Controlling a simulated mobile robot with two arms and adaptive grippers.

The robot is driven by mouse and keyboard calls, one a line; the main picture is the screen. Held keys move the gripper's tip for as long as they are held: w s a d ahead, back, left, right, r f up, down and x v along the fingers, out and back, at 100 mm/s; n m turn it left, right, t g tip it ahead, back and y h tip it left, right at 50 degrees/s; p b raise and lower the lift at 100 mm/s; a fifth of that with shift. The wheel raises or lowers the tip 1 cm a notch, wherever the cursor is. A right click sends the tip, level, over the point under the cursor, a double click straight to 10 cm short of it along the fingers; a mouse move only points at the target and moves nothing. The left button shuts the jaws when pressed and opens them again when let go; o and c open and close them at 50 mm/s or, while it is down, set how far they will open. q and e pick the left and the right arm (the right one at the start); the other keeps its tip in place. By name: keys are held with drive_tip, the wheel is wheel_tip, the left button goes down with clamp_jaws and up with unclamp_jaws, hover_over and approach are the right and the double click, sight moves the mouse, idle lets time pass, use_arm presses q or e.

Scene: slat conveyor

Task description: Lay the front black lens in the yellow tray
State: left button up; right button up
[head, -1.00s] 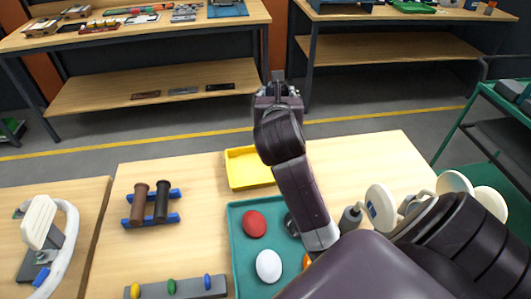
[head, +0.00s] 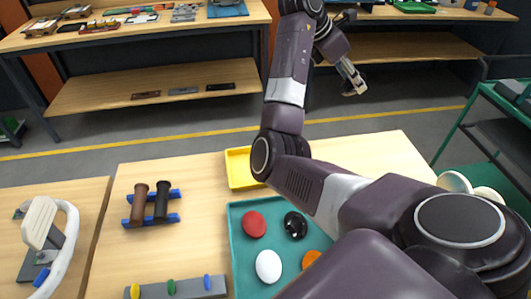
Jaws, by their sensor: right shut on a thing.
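The teal tray (head: 237,262) at the front centre holds a black lens (head: 295,225), a red lens (head: 254,224), a white lens (head: 268,266) and an orange lens (head: 311,258). My right arm hides its right part. The yellow tray (head: 238,176) lies behind it; its visible floor is bare and my arm covers its right side. My right gripper (head: 352,84) is raised beyond the table's far edge, well away from both trays. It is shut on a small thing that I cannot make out. My left gripper is not in view.
Two rollers, one brown (head: 139,205) and one black (head: 162,203), rest on blue supports at the left. A grey bar (head: 190,289) with coloured knobs lies in front. Pale discs (head: 455,182) stand at the right. The table between rollers and trays is clear.

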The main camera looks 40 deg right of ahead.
sight(351, 85)
drive_tip(key=f+m+y, duration=0.1)
drive_tip(key=s+f+m+y, duration=0.1)
drive_tip(key=m, duration=0.1)
drive_tip(key=f+m+g+y, duration=0.1)
drive_tip(key=m, duration=0.1)
drive_tip(key=shift+s+f+y, duration=0.15)
drive_tip(key=shift+s+y, duration=0.1)
drive_tip(key=shift+y, duration=0.15)
drive_tip(key=w+a+m+t+y, duration=0.2)
drive_tip(key=w+a+m, duration=0.1)
drive_tip(key=a, duration=0.6)
drive_tip(key=w+a+m+t+y, duration=0.1)
drive_tip(key=w+a+m+y, duration=0.15)
drive_tip(key=a, duration=0.65)
drive_tip(key=shift+h, duration=0.45)
drive_tip(key=f, duration=0.5)
drive_tip(key=f+p, duration=0.1)
drive_tip(key=f, duration=1)
drive_tip(key=shift+w, duration=0.35)
wheel_tip(351, 85, down, 4)
drive_tip(key=shift+f+p, duration=0.2)
drive_tip(key=shift+p, duration=0.35)
drive_tip(key=o, duration=1.1)
drive_tip(key=r+b, duration=0.1)
drive_tip(key=r, duration=0.5)
drive_tip(key=r+b, duration=0.1)
drive_tip(key=r, duration=0.5)
drive_tip(key=shift+w+a+r, duration=0.1)
drive_tip(key=shift+w+a, duration=0.05)
drive_tip(key=shift+w, duration=0.05)
